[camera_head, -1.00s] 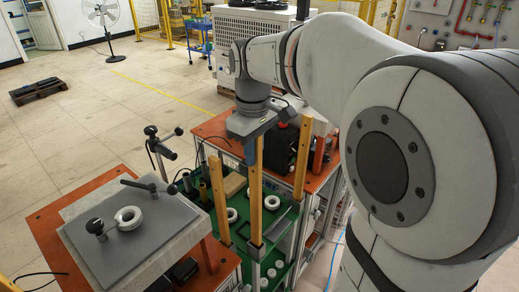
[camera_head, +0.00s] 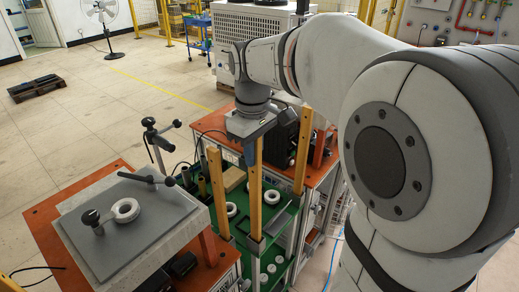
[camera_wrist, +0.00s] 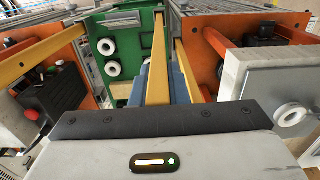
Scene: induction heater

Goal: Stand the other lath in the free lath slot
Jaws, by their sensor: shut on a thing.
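My gripper (camera_head: 252,135) is shut on the upper end of an upright wooden lath (camera_head: 256,190). In the wrist view this lath (camera_wrist: 158,70) runs away from the gripper between two others. Its lower end is at a dark holder (camera_head: 256,244) on the near edge of the green shelf unit; I cannot tell whether it is seated inside. A second lath (camera_head: 218,190) stands to the left, and a third (camera_head: 302,155) stands to the right. Both are apart from the gripper. Which slot is free cannot be made out.
A grey-topped bench (camera_head: 130,245) with a white ring (camera_head: 125,210) and clamp handles stands at left. White rings (camera_head: 271,197) and a wooden block (camera_head: 233,180) sit on the green shelf unit. An orange-topped cabinet (camera_head: 325,175) stands close on the right. Open floor lies further left.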

